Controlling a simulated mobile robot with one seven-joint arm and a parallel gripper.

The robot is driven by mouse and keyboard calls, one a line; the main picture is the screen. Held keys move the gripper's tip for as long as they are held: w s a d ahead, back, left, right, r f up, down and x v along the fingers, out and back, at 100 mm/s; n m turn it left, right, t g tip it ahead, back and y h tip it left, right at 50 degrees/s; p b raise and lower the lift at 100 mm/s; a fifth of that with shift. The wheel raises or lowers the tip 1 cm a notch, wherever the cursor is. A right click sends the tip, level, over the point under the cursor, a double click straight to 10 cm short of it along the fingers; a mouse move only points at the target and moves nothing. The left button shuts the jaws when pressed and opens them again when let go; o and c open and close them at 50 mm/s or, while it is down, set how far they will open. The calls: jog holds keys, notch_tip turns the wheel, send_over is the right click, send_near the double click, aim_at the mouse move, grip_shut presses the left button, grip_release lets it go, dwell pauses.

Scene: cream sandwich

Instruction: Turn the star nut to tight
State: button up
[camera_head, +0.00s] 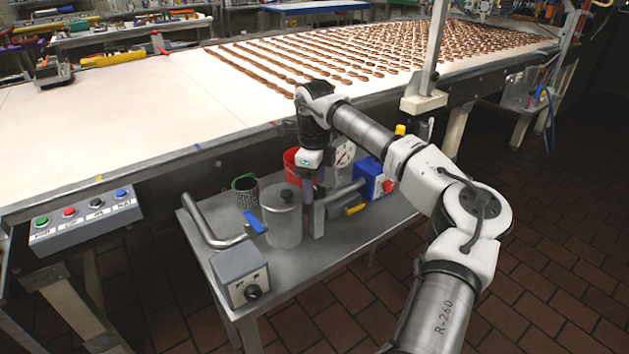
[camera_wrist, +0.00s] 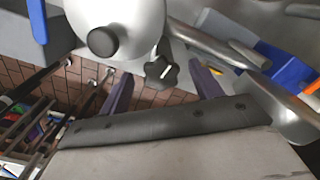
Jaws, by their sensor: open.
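The star nut (camera_wrist: 161,71) is a dark, star-shaped knob beside a light metal pot (camera_wrist: 135,14) with a round black knob on its lid. In the wrist view the nut shows between my gripper's (camera_wrist: 161,76) two purple fingers, with space on both sides; the fingers are open and hold nothing. Whether the fingertips reach the nut's depth I cannot tell. In the head view my gripper (camera_head: 311,188) points down just right of the metal pot (camera_head: 283,226). The star nut cannot be made out there, likely behind my gripper or the pot.
The pot stands on a grey metal table (camera_head: 320,265) with a bent pipe, a blue-handled valve (camera_head: 255,222), a grey knob box (camera_head: 240,275), a red container (camera_head: 291,160) and a blue box (camera_head: 370,180). A long conveyor (camera_head: 130,110) lies behind.

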jog(key=c, duration=1)
jog(key=shift+o, duration=0.2)
